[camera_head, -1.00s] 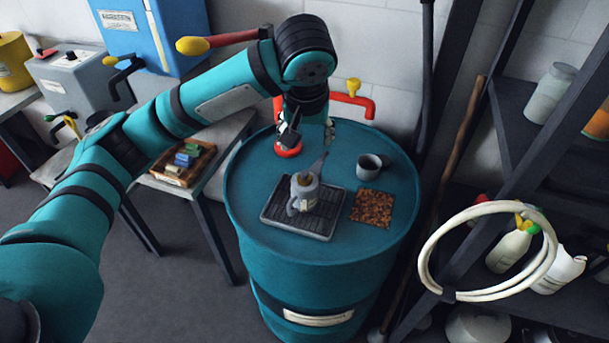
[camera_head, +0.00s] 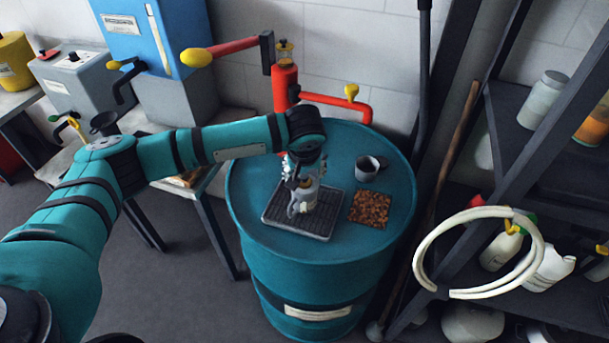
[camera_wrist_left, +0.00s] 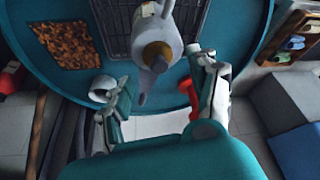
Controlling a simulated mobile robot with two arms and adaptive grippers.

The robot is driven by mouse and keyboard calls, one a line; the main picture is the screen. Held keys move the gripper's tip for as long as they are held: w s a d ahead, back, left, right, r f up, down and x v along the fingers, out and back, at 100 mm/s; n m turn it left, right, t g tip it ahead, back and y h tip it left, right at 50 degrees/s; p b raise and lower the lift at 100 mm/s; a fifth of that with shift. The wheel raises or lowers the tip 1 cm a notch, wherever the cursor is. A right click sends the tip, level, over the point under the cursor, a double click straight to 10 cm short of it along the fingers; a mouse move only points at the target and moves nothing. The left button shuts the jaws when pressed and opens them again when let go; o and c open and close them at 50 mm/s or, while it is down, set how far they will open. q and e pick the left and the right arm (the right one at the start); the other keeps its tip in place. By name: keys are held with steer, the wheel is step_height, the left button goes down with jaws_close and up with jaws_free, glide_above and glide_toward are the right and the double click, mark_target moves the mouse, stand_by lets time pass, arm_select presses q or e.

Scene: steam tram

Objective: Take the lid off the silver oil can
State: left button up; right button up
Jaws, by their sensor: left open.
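The silver oil can (camera_head: 306,196) stands upright on a black grated tray (camera_head: 318,227) on top of the teal drum. In the left wrist view the oil can (camera_wrist_left: 158,28) is seen from above, with a brownish round top (camera_wrist_left: 157,54) and a grey spout. The lid's edge is hard to make out. My left gripper (camera_head: 298,172) is just above and behind the can in the head view and hides part of its top. In the wrist view its fingers (camera_wrist_left: 160,82) are spread apart, with the spout between them and nothing gripped. My right gripper is not in view.
A grey cup (camera_head: 367,167) and a brown granular mat (camera_head: 370,208) are on the drum (camera_head: 300,265), right of the tray. A red pump with a pipe (camera_head: 286,88) rises behind. A shelf with bottles (camera_head: 502,247) and a white hose is at right.

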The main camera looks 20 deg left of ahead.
arm_select(q)
steer(key=shift+x, duration=1.4)
steer(key=c, duration=0.8)
steer(key=shift+r, duration=0.1)
